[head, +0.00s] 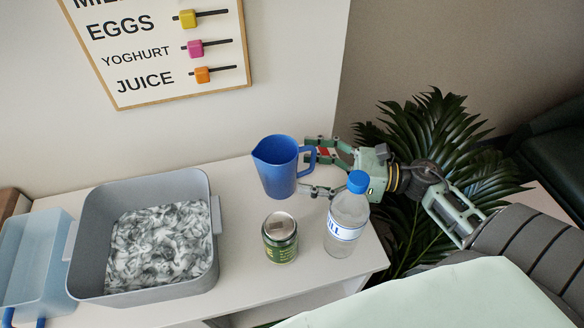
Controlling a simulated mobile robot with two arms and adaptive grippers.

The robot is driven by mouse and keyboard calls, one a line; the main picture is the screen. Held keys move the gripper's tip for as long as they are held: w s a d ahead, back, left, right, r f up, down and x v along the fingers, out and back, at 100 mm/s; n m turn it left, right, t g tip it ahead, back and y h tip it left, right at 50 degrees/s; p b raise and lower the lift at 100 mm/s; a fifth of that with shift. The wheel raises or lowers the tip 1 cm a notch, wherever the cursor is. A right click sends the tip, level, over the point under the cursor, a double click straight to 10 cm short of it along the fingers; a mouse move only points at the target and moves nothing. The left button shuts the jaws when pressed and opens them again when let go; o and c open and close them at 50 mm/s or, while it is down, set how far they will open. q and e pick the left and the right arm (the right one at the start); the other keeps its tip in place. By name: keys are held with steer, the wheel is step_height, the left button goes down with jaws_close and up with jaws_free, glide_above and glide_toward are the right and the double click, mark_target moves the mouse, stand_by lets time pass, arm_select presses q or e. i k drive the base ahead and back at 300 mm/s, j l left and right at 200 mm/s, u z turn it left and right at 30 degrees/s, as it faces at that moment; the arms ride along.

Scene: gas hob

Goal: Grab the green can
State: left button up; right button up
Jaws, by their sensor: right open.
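The green can (281,239) stands upright on the white table, with a silver lid and a green side with light lettering. My right gripper (310,166) is open, with its fingers pointing left around the handle side of a blue jug (277,168). It lies behind the can and slightly to its right, apart from it. I cannot tell whether the fingers touch the jug. My left gripper is not in view.
A clear bottle (346,222) with a blue cap stands right of the can, in front of my right gripper. A grey bin (88,243) with crumpled contents stands left, beside a light blue tray (30,262). The table (246,291) is bare in front of the can.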

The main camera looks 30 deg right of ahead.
mark_target(280, 231)
steer(key=z, duration=0.75)
